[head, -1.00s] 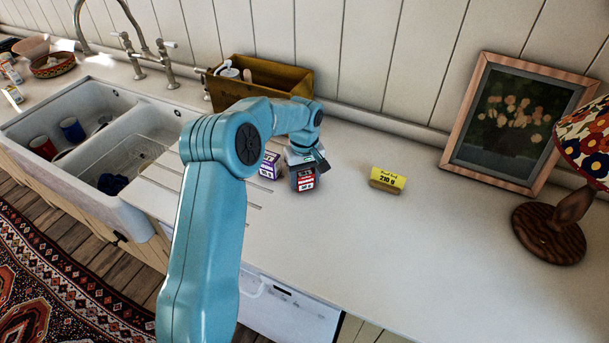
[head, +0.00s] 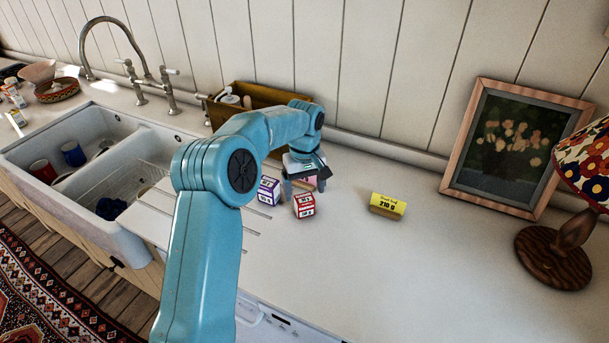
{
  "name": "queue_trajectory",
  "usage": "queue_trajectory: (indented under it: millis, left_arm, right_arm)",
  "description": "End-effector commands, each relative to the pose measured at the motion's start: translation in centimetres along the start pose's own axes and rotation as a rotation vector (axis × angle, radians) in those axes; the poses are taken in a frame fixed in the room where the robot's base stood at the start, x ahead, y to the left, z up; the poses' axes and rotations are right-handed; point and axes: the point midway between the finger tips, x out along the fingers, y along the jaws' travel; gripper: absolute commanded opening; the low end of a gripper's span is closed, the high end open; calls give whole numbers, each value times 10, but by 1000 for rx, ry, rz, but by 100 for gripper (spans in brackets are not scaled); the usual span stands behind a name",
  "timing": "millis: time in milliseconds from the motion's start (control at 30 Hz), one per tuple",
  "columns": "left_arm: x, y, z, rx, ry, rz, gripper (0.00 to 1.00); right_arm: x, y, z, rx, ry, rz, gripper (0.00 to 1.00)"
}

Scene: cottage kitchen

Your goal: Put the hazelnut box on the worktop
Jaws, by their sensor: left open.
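Several small boxes are on the white worktop (head: 345,260), and I cannot read which is the hazelnut box. A red-and-white box (head: 304,206) stands just in front of my left gripper (head: 304,186). A purple-and-white box (head: 268,191) stands to its left. A pinkish item (head: 309,182) shows partly between the open fingers, mostly hidden by the gripper; I cannot tell whether they touch it. My right gripper is out of view.
A wooden caddy (head: 259,96) stands against the wall behind my left arm. A double sink (head: 95,165) with mugs is at left. A framed picture (head: 514,150) and a lamp (head: 556,252) stand at right. The worktop's middle and front are clear.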

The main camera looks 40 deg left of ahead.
Motion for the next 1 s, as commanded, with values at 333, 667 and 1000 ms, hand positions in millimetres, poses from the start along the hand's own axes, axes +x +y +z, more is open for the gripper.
queue_trajectory:
  millis: [333, 667, 1000]
  left_arm:
    - [-59, 0, 0, 0, 1, 1, 83]
    - [-64, 0, 0, 1, -1, 0, 83]
    - [-63, 0, 0, 0, -1, 0, 83]
  right_arm:
    - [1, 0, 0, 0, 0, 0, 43]
    - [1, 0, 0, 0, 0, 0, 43]
    - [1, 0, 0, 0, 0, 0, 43]
